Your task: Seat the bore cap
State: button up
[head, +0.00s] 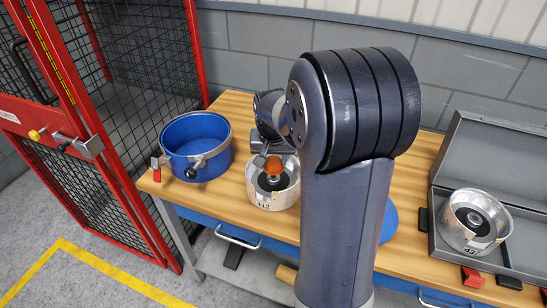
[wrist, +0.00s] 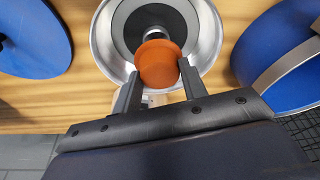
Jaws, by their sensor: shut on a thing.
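An orange bore cap (head: 274,166) shows over the middle of a silver round housing (head: 259,196) on the wooden bench. In the wrist view the orange cap (wrist: 158,64) sits between the two dark fingers of my gripper (wrist: 159,88), which is shut on it. The silver housing (wrist: 101,52) lies beyond the cap, with a dark ring inside. The cap overlaps the front part of that ring in the wrist view. The cap's underside and the bore are hidden, so I cannot tell whether the cap touches the housing. My arm covers part of the bench in the head view.
A blue drum (head: 180,137) with a metal band stands left of the housing. A blue disc (head: 389,224) is partly behind my arm. An open grey case (head: 487,150) at right holds another silver housing (head: 466,236). A red mesh cage (head: 95,120) stands at left.

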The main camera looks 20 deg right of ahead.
jog(key=shift+f+b, duration=1.4)
jog(key=shift+f, duration=0.45)
jog(key=o, duration=1)
jog(key=shift+o, duration=0.5)
jog(key=o, duration=0.3)
jog(key=shift+r, duration=0.15)
jog(key=shift+r+p, duration=2.7)
jog(key=shift+r, duration=0.7)
